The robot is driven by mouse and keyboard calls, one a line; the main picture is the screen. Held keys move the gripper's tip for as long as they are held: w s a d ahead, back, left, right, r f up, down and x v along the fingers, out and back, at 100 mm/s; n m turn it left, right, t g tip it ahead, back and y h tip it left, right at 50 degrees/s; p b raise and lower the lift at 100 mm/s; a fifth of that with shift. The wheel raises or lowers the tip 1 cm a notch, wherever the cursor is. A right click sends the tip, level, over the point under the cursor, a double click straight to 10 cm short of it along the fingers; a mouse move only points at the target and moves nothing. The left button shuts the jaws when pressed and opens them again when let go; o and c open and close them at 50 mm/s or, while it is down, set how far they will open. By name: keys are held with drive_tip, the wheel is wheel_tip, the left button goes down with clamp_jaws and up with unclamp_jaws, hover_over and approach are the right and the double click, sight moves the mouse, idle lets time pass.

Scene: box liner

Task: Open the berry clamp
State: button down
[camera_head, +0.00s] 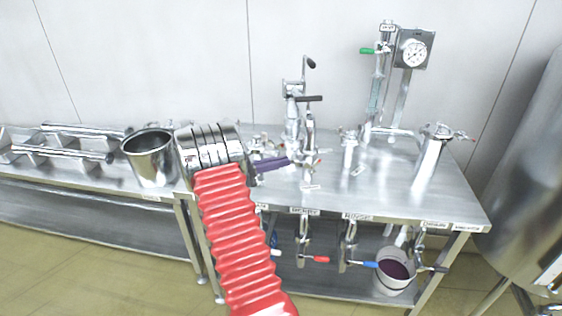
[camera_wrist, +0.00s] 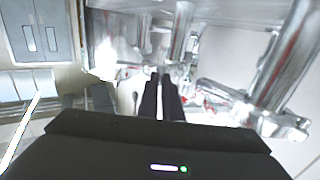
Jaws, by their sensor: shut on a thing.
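My gripper (camera_wrist: 164,76) shows in the wrist view as two dark fingers close together, with their tips among shiny metal fittings (camera_wrist: 180,35). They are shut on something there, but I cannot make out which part. In the head view my red, ringed arm hides the gripper. A purple handle (camera_head: 271,165) sticks out just right of the arm's metal end, on the bench fittings. A label (camera_head: 305,211) on the bench edge seems to read berry, and a red-handled valve (camera_head: 320,259) hangs below it. I cannot tell which part is the berry clamp.
The steel bench (camera_head: 385,195) carries a tall metal fitting (camera_head: 292,110), a gauge (camera_head: 414,53) and a capped cylinder (camera_head: 430,160). A steel pot (camera_head: 150,160) stands left of my arm. A bucket (camera_head: 394,275) of dark liquid sits below. A large tank (camera_head: 530,200) is at right.

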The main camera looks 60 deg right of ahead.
drive_tip(key=shift+w+d+r, duration=0.1)
drive_tip(key=shift+d, duration=0.1)
drive_tip(key=c, duration=1.9)
unclamp_jaws()
drive_tip(key=shift+c, duration=0.2)
drive_tip(key=shift+a, duration=0.1)
drive_tip(key=v, duration=1.3)
drive_tip(key=shift+w+a, duration=0.2)
drive_tip(key=shift+a, duration=0.1)
